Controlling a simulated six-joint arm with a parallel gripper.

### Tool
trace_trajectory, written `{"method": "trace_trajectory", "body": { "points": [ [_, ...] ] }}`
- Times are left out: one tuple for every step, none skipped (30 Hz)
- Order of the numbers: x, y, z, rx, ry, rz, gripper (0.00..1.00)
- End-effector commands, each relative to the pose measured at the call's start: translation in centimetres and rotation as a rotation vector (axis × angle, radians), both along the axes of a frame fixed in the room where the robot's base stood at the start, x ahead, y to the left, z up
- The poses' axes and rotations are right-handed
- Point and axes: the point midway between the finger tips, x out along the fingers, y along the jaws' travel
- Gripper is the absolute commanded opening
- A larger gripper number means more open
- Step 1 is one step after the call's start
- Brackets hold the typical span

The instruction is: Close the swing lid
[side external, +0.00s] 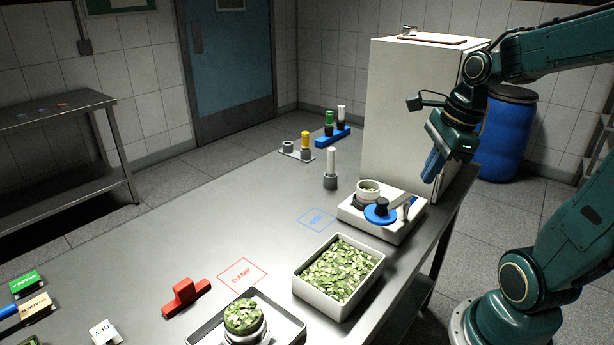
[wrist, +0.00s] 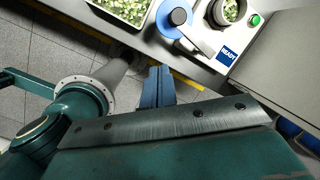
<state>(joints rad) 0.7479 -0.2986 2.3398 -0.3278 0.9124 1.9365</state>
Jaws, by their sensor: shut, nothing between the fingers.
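The swing lid (side external: 380,214) is a blue disc with a black knob, on the white tester (side external: 405,232). It is swung aside, beside the open cup (side external: 369,187), which holds green pieces. A grey arm (wrist: 197,43) extends from the lid in the wrist view. The lid (wrist: 163,24) and the cup (wrist: 219,17) also show there, apart from each other. My gripper (side external: 431,178) has blue fingers, shut and empty, pointing down above and behind the tester's right end. In the wrist view the fingers (wrist: 157,72) are below the lid in the picture, apart from it.
A tray of green pieces (side external: 378,262) stands just in front of the tester. A tall white cabinet (side external: 410,110) stands close behind it. A white cylinder (side external: 331,160) in a grey stand is to the left. The tester has a green button (wrist: 256,20) and a READY label (wrist: 229,54).

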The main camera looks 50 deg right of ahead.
Motion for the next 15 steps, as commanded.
{"method": "trace_trajectory", "body": {
  "points": [
    [-0.1, -0.7, -0.2, 0.028, 0.008, -0.082, 0.00],
    [-0.1, -1.0, -0.3, 0.044, 0.012, -0.128, 0.00],
    [-0.2, -1.4, -0.4, 0.063, 0.016, -0.184, 0.00],
    [-0.2, -1.6, -0.5, 0.076, 0.019, -0.224, 0.00],
    [-0.3, -1.9, -0.6, 0.088, 0.023, -0.260, 0.00],
    [-0.3, -2.1, -0.7, 0.103, 0.027, -0.301, 0.00],
    [-0.3, -2.3, -0.7, 0.112, 0.028, -0.328, 0.00],
    [-0.4, -2.4, -0.8, 0.119, 0.031, -0.351, 0.00],
    [-0.4, -2.6, -0.8, 0.129, 0.033, -0.377, 0.00],
    [-0.4, -2.7, -0.9, 0.133, 0.034, -0.391, 0.00],
    [-0.4, -2.8, -0.9, 0.138, 0.035, -0.404, 0.00],
    [-0.4, -2.8, -0.9, 0.141, 0.036, -0.415, 0.00],
    [-0.5, -2.9, -0.9, 0.142, 0.037, -0.420, 0.00],
    [-0.5, -2.9, -0.9, 0.143, 0.037, -0.424, 0.00],
    [-0.4, -2.9, -0.9, 0.144, 0.037, -0.426, 0.00]
  ]
}}
